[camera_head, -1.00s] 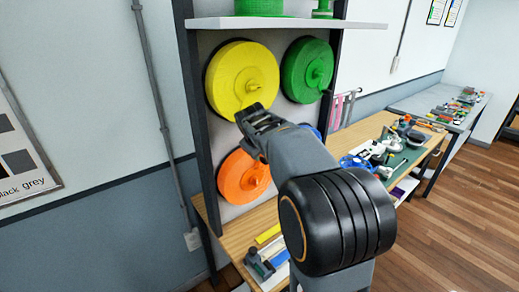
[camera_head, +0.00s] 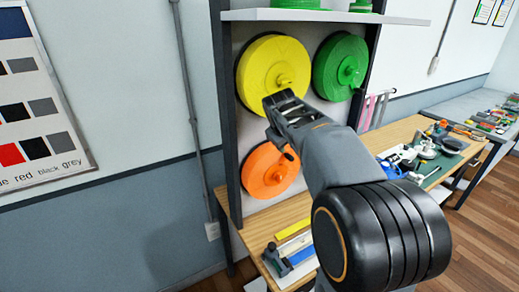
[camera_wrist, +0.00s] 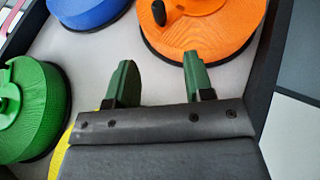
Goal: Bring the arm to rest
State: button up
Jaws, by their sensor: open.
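My gripper (camera_head: 283,103) is raised in front of the reel wall, in line with the lower part of the yellow reel (camera_head: 262,58) in the head view. In the wrist view its two green-tipped fingers (camera_wrist: 158,75) stand apart with only grey panel between them. It is open and empty. My arm is bent and hides part of the wall and bench. The orange reel (camera_head: 265,172) is below the gripper and the green reel (camera_head: 336,62) to its right. A blue reel (camera_wrist: 82,10) shows in the wrist view. I cannot tell how far the fingers are from the panel.
A shelf (camera_head: 325,16) juts out above the reels. A wooden bench (camera_head: 290,213) below holds a strap tool (camera_head: 276,259) and coloured strips, with more clutter to the right. A conduit (camera_head: 191,100) and colour chart (camera_head: 40,100) are on the left wall.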

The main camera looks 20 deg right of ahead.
jog(key=s+a+f+m+y, duration=0.1)
jog(key=s+a+f, duration=0.3)
jog(key=s, duration=0.3)
jog(key=s+a+f+m+y, duration=0.1)
jog(key=s+a+f+y, duration=0.1)
jog(key=s+a+f, duration=0.2)
jog(key=s+a+f+m+y+b, duration=0.1)
jog(key=s+a+f, duration=0.3)
jog(key=s, duration=0.6)
jog(key=shift+s+a+g+y, duration=0.3)
jog(key=shift+s+a+g, duration=0.1)
jog(key=shift+a, duration=0.2)
dwell(1.4)
